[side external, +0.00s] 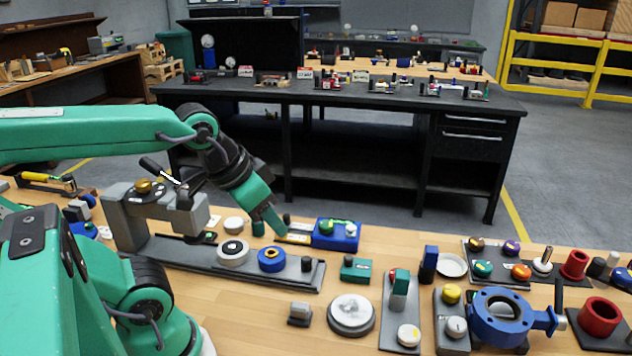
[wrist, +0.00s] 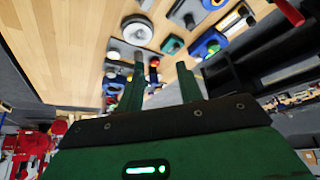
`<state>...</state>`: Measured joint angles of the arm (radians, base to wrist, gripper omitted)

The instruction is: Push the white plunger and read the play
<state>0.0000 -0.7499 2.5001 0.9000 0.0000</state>
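I cannot tell for certain which part is the white plunger. In the side view a white-topped round dial (side external: 351,311) sits on the bench, and a small cream-white button (side external: 409,335) stands on a grey plate to its right. A blue valve body (side external: 488,318) with a round opening is farther right. My gripper (side external: 276,222) points down above the bench, left of a blue block (side external: 338,236) with green and white parts on top. In the wrist view my gripper (wrist: 161,76) has its two green fingers apart, with nothing held between them.
A grey fixture (side external: 150,210) carries a white ring (side external: 233,253) and a blue ring (side external: 271,259) on its base, close below my gripper. Red cups (side external: 600,316) stand at the right. Bare wood (side external: 255,315) lies at the front. A black workbench (side external: 340,100) stands behind.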

